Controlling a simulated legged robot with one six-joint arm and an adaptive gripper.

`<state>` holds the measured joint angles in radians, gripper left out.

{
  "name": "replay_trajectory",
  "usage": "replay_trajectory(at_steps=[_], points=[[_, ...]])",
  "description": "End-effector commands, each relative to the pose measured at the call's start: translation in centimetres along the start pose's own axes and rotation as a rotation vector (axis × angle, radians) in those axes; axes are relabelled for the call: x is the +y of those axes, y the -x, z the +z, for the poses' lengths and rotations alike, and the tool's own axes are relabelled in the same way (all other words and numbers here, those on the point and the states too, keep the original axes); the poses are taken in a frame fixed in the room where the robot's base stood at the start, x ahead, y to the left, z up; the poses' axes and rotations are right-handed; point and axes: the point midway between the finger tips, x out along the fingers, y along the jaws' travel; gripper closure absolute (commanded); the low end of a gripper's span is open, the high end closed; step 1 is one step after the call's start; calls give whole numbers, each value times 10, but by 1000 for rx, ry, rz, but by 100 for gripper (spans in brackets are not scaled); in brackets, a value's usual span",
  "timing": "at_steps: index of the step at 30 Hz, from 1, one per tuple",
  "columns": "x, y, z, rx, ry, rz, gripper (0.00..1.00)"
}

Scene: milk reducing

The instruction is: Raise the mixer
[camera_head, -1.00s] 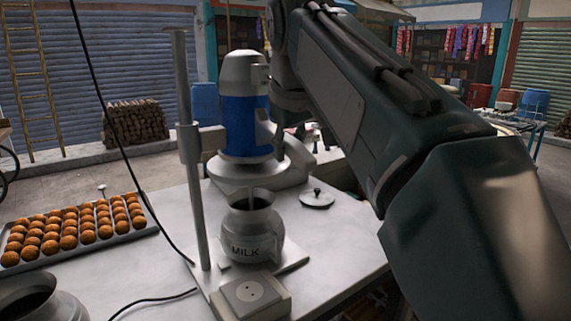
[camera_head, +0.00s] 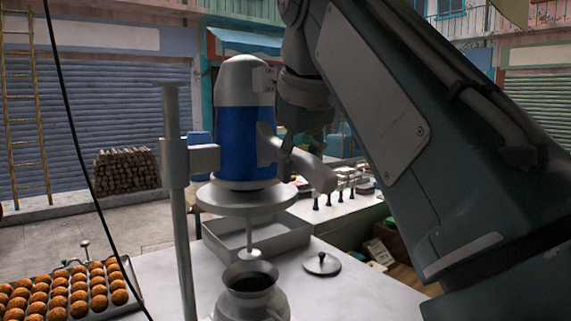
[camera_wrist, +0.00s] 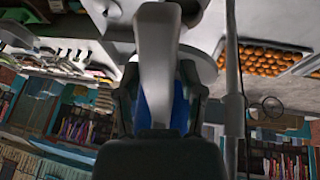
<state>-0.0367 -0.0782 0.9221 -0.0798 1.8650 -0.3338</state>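The mixer (camera_head: 243,145) has a blue and silver motor body, a grey disc under it and a thin shaft with a round tip. It is on the upright pole (camera_head: 183,225) of its stand, with the collar a little below the pole top. The shaft tip hangs just over the mouth of the metal milk can (camera_head: 250,300), whose lower part is cut off. My gripper (camera_head: 290,150) is at the mixer's grey handle (camera_head: 318,172) on the right. In the wrist view, my gripper's dark fingers (camera_wrist: 160,105) lie on both sides of the handle (camera_wrist: 157,60), shut on it.
A tray of round brown sweets (camera_head: 70,293) is at the lower left. A grey lid (camera_head: 321,263) lies right of the can, and an empty metal tray (camera_head: 225,240) is behind it. A black cable (camera_head: 72,140) hangs at the left. My arm covers the right side.

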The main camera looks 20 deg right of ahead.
Motion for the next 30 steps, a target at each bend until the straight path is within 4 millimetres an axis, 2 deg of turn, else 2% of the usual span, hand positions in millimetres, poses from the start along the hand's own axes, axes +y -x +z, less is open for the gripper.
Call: replay_trajectory(at_steps=[12, 18, 30], points=[[0, 0, 0, -1, 0, 0, 31], [-1, 11, -1, -1, 1, 1, 31], [-28, 38, 52, 1, 3, -1, 31]])
